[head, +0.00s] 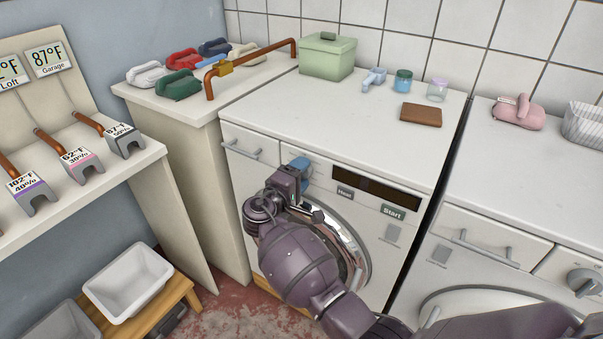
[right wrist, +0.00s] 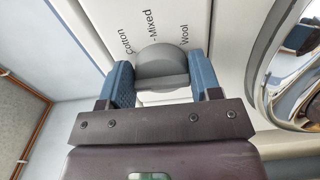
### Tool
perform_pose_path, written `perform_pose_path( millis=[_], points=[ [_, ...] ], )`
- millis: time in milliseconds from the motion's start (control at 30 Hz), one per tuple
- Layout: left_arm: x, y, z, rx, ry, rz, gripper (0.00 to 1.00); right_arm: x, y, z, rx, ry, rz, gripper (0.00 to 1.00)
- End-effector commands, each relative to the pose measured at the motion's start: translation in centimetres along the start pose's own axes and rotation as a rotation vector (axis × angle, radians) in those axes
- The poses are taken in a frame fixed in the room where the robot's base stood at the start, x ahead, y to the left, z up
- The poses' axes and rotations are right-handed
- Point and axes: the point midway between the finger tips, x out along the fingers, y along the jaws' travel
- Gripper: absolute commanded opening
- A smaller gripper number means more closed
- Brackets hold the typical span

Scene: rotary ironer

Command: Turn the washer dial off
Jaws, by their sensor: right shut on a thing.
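The washer (head: 400,180) stands in the middle of the head view, with a dark display (head: 376,188) and a Start button (head: 393,212) on its front panel. Its grey dial (right wrist: 162,66) shows in the right wrist view, beside the labels Cotton, Mixed and Wool (right wrist: 152,35). My right gripper (head: 298,168) is at the panel's left part and hides the dial in the head view. In the right wrist view its blue fingers (right wrist: 162,80) are shut on the dial, one on each side. My left gripper is not in view.
The round chrome door (head: 345,240) is just below the gripper. A drawer (head: 250,147) is to its left. A green box (head: 328,56), small jars and a brown block (head: 421,113) stand on the washer top. A second machine (head: 490,235) stands at right.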

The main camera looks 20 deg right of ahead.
Motion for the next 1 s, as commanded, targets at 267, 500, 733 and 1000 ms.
perform_pose_path(
  millis=[267,500,733,1000],
  points=[
    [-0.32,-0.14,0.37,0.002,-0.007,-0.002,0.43,0.07,0.16,-0.04,-0.021,0.001,0.003,0.34],
    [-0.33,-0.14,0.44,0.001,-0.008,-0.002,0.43,0.07,0.15,-0.04,-0.020,0.001,0.003,0.34],
    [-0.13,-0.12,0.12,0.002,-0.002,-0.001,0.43,0.05,0.10,-0.02,-0.020,0.001,0.002,0.80],
    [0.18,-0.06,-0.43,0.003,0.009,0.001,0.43,0.03,0.05,-0.01,-0.020,0.000,0.001,0.80]
  ],
)
